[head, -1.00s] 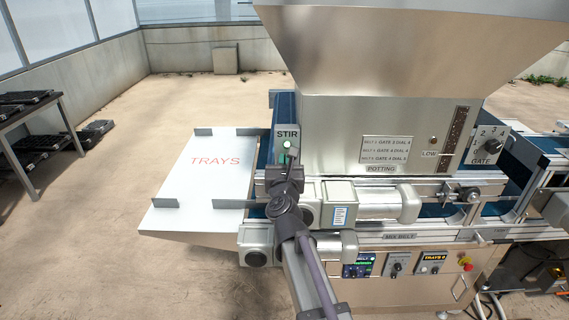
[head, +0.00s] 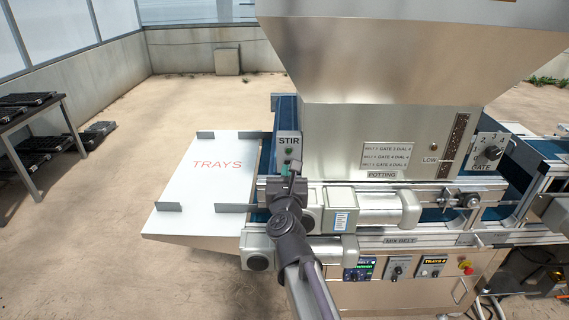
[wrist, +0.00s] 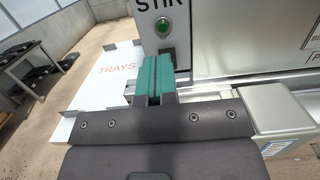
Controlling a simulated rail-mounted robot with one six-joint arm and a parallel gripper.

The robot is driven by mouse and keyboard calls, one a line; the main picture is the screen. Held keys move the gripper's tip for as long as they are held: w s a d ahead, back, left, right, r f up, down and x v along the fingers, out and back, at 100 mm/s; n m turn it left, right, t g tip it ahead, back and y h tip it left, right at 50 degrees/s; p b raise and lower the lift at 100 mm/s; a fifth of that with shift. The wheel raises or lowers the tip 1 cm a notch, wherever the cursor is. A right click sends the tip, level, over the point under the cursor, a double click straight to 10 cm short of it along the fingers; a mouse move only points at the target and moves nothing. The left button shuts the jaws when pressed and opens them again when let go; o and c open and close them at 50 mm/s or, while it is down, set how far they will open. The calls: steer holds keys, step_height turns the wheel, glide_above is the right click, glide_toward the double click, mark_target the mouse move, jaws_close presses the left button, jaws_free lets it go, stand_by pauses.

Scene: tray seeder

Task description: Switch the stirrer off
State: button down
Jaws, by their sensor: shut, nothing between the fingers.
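The stirrer panel, labelled STIR (head: 289,141), is a grey upright plate at the left end of the machine. Its round green lamp (head: 289,151) looks dark green in the head view. My gripper (head: 295,167) is in front of the lower part of the panel. In the wrist view its teal fingers (wrist: 153,77) are shut together and empty, right at the switch; I cannot tell whether they touch it.
The steel hopper housing (head: 335,135) rises right of the panel. A motor casing (head: 340,210) sits low on the right, close to my arm. The white TRAYS table (head: 190,190) lies to the left. The gate dial (head: 491,152) is far right.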

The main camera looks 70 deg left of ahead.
steer(key=r+v, duration=0.1)
steer(key=v, duration=0.7)
steer(key=shift+s+d+r+p, duration=0.2)
steer(key=shift+d+r+p, duration=0.1)
steer(key=shift+r+p, duration=0.1)
steer(key=shift+n, duration=0.3)
